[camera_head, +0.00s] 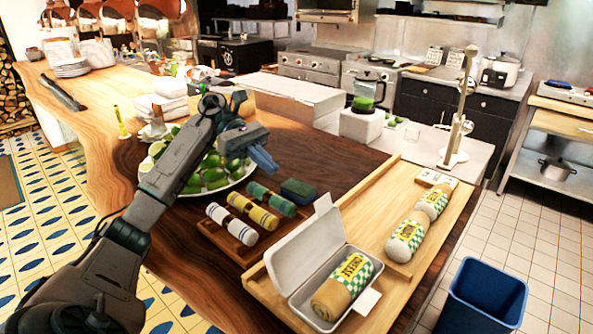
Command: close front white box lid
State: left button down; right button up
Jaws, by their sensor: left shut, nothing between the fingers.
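The white box (297,293) stands near the front edge of the wooden tray, with its lid (305,247) swung up and open. A wrapped roll (342,288) with a green checked band and yellow label lies inside it. Small white flaps stick out at the box's upper and right ends. My right gripper is not in view.
The wooden tray (377,217) also carries two more wrapped rolls (405,238). A small board holds several coloured rolls (252,217) left of the box. A blue bin (485,297) stands at right.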

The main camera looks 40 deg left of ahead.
pick_arm(q)
jog(key=p, duration=0.4)
send_near(324, 209)
notch_tip(324, 209, down, 3)
jog(key=d, duration=0.1)
jog(key=d+p, duration=0.2)
jog(key=d, duration=0.1)
jog(key=shift+r, duration=0.3)
jog(key=shift+s+d+p, duration=0.1)
jog(key=shift+d+p, duration=0.4)
jog(key=shift+a, duration=0.1)
